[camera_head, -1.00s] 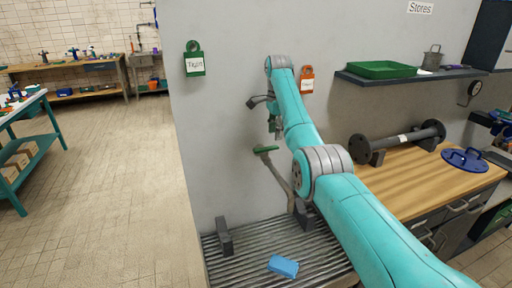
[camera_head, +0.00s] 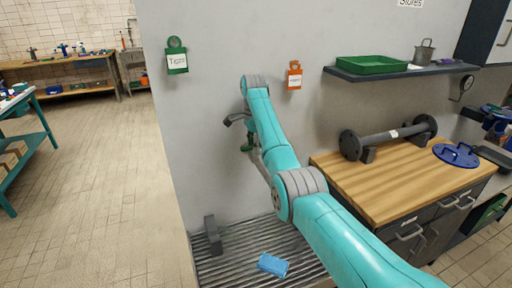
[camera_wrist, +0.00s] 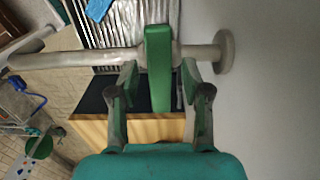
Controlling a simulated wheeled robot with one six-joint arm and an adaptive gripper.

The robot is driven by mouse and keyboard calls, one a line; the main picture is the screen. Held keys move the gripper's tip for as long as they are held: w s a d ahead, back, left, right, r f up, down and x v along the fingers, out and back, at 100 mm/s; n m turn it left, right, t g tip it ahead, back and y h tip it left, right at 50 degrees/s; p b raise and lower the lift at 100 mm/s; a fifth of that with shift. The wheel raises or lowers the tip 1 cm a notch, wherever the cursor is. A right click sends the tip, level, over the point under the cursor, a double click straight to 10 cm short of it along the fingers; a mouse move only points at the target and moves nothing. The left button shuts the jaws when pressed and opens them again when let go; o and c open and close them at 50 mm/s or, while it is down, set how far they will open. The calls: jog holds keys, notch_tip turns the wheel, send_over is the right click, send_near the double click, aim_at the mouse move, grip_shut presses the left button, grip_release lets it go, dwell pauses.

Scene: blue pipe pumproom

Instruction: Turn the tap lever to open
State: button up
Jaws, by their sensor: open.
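The green tap lever (camera_wrist: 159,68) shows in the wrist view, mounted on a pale metal pipe (camera_wrist: 75,58) that runs to a round flange on the wall. My gripper (camera_wrist: 158,82) is open, with one finger on each side of the lever and gaps between. No contact with the lever shows. In the head view my arm hides most of the tap and my fingers; only a small green part shows below my wrist.
A slatted metal drain (camera_head: 235,262) below holds a blue sponge (camera_head: 273,265) and a dark bracket (camera_head: 212,234). A wooden bench (camera_head: 385,185) with a flanged dark pipe (camera_head: 390,138) stands to the right. Tags (camera_head: 176,56) (camera_head: 295,76) hang on the wall.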

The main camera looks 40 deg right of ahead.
jog(key=shift+f, duration=0.4)
grip_shut()
